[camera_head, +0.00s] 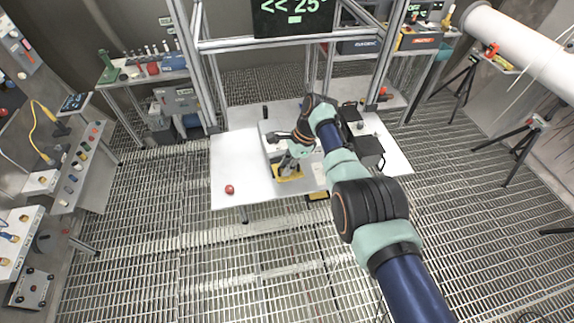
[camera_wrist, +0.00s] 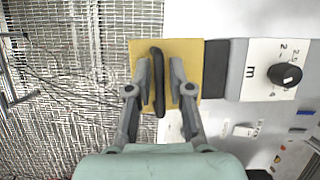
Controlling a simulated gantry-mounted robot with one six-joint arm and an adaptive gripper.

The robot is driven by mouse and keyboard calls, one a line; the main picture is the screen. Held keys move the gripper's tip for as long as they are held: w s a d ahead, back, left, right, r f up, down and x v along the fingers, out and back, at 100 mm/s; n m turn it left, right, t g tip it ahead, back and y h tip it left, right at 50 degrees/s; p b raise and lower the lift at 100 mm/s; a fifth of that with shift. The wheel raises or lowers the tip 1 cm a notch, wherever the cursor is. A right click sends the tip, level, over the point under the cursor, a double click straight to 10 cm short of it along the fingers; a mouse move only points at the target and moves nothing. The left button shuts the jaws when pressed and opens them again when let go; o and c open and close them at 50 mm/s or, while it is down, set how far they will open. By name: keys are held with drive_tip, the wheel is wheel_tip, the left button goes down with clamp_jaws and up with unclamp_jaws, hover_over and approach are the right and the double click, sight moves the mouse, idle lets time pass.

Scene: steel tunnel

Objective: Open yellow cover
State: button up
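The yellow cover (camera_wrist: 191,50) is a flat yellow plate with a curved black handle (camera_wrist: 158,85) standing along it. In the head view the yellow cover (camera_head: 289,178) lies at the front edge of the white table, partly hidden by my gripper (camera_head: 287,163). In the wrist view my gripper (camera_wrist: 161,80) is over the cover, one finger on each side of the handle. The fingers are apart, with a narrow gap visible beside the handle, so it does not look clamped. Whether the fingertips touch the plate cannot be told.
A grey-white unit with a black knob (camera_wrist: 285,74) adjoins the cover on the right in the wrist view. The white table (camera_head: 235,160) has a red ball (camera_head: 229,189) at its left front and black equipment (camera_head: 368,150) at its right. Metal grating floor surrounds it.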

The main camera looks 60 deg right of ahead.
drive_tip(key=v, duration=1.2)
idle(0.3)
